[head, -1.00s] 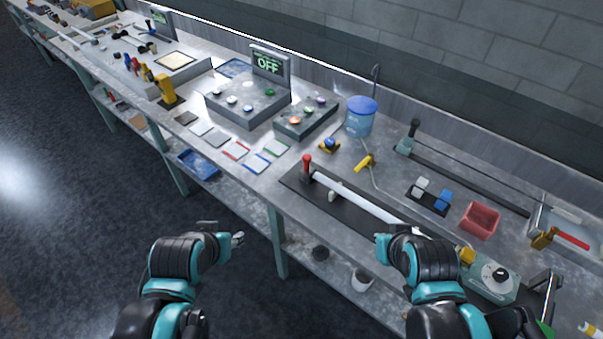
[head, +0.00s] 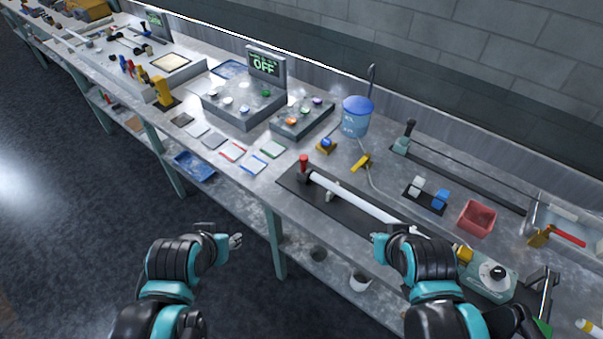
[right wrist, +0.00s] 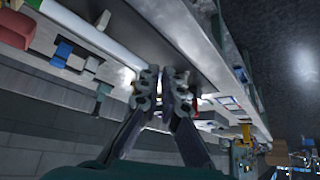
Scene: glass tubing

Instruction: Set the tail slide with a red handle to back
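The tail slide's red handle (head: 304,162) stands upright at the left end of a black rail (head: 291,180) on the bench. A white glass tube (head: 350,197) lies along this rail, running from beside the handle toward the lower right. My left gripper (head: 237,240) is in front of the bench, left of and below the handle in the picture, touching nothing. My right gripper (head: 379,240) is near the front edge, beside the rail's middle, apart from the handle. In the right wrist view its two fingers (right wrist: 161,84) show a gap with nothing between them.
A grey dial box (head: 487,278) stands right of the rail. A blue-lidded jar (head: 357,117), a yellow clamp (head: 361,162) and a red bin (head: 477,218) are behind it. Several flat coloured frames (head: 252,164) lie to the left. The floor before the bench is clear.

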